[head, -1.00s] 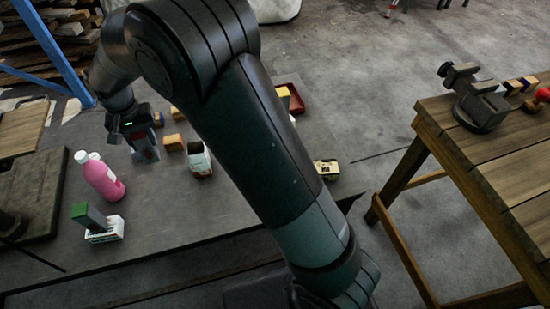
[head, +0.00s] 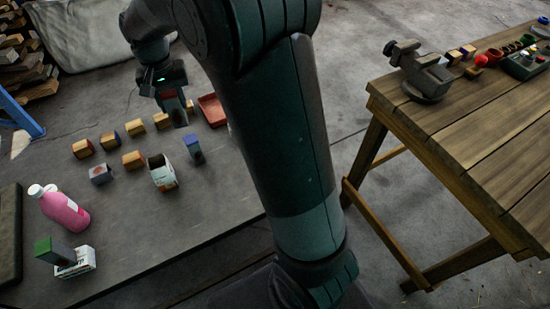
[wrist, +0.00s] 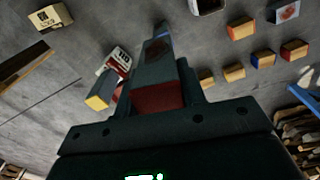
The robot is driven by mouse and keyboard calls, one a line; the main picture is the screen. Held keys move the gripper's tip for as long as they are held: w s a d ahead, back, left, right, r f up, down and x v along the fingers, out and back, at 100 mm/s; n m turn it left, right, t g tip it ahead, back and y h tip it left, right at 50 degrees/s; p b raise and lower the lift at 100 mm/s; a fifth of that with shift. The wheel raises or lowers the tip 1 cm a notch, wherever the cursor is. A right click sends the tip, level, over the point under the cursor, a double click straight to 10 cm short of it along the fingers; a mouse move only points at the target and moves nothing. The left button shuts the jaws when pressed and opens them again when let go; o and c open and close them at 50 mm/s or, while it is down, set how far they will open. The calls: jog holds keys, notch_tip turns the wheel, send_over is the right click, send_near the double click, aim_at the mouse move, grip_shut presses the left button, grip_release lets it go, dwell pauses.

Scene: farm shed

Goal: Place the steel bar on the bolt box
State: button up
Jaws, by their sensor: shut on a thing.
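My gripper (head: 172,98) is shut on a grey steel bar with a red end. In the wrist view the bar (wrist: 158,75) sits between the fingers, red end toward the camera. In the head view the gripper points down, near the far part of the dark grey work surface. Labels are too small to read, so I cannot tell which is the bolt box.
A blue-ended bar (head: 194,150) stands beside the white carton. Several wooden blocks (head: 133,159) are scattered nearby, with a red tray (head: 212,110) partly behind my arm. A wooden bench (head: 480,120) with a vise (head: 422,72) is at right.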

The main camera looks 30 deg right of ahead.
jog(key=s+d+m, duration=0.2)
jog(key=s+d, duration=0.1)
jog(key=d, duration=0.9)
jog(key=s+d+m, duration=0.5)
jog(key=s+d, duration=1.6)
jog(key=d, duration=0.1)
jog(key=shift+w+a+f, duration=1.2)
jog(key=shift+w+f, duration=0.3)
jog(key=shift+f, duration=1.35)
jog(key=shift+w+a+f, duration=1.15)
jog(key=shift+w+f, duration=0.4)
jog(key=shift+f, duration=1.3)
jog(key=shift+w+a+f, duration=1.2)
jog(key=shift+w+f, duration=0.3)
jog(key=shift+f, duration=1.35)
